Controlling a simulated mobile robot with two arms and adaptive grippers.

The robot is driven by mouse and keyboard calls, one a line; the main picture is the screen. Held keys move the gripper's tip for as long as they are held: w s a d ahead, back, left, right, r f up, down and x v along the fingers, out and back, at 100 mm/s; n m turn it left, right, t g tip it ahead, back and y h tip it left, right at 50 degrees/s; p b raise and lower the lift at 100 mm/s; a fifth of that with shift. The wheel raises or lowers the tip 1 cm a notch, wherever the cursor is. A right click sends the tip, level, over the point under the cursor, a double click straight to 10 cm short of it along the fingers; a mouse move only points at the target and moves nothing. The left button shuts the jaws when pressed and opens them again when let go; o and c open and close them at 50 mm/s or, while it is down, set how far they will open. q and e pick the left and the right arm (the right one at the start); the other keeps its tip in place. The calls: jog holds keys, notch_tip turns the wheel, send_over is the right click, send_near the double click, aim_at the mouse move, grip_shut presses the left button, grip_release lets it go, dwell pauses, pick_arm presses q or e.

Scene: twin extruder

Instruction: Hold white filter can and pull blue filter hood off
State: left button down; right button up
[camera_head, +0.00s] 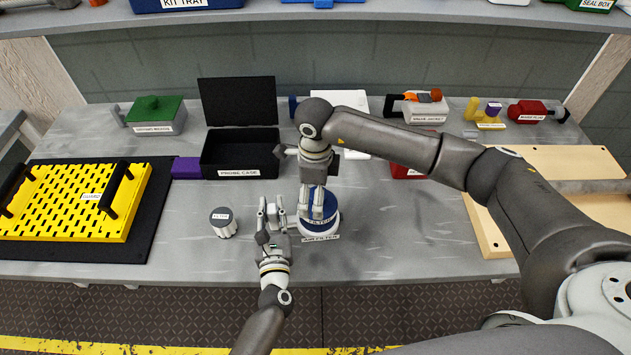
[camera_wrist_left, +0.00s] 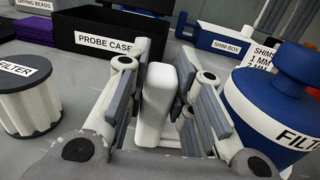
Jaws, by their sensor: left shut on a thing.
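The air filter stands on the table, its white can (camera_head: 322,231) under the blue hood (camera_head: 329,207). The hood fills the right side of the left wrist view (camera_wrist_left: 265,110), with its round knob at the top. My left gripper (camera_head: 272,208) is left of the can, shut on an upright white piece (camera_wrist_left: 158,100) that looks like the can's handle. My right gripper (camera_head: 317,206) points down over the hood and hides part of it. No right finger shows on the visible part of the knob in the left wrist view; its jaw opening is unclear.
A small white filter with a grey top (camera_head: 223,222) stands to the left. The black probe case (camera_head: 240,153) is open behind. A yellow guard (camera_head: 75,203) lies on a dark mat at far left. Table to the right of the air filter is clear up to a wooden board (camera_head: 560,165).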

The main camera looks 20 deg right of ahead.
notch_tip(320, 180, down, 7)
jog(key=shift+r, duration=0.2)
jog(key=c, duration=0.9)
jog(key=shift+r, duration=0.15)
jog(key=shift+r, duration=1.4)
jog(key=shift+r, duration=2)
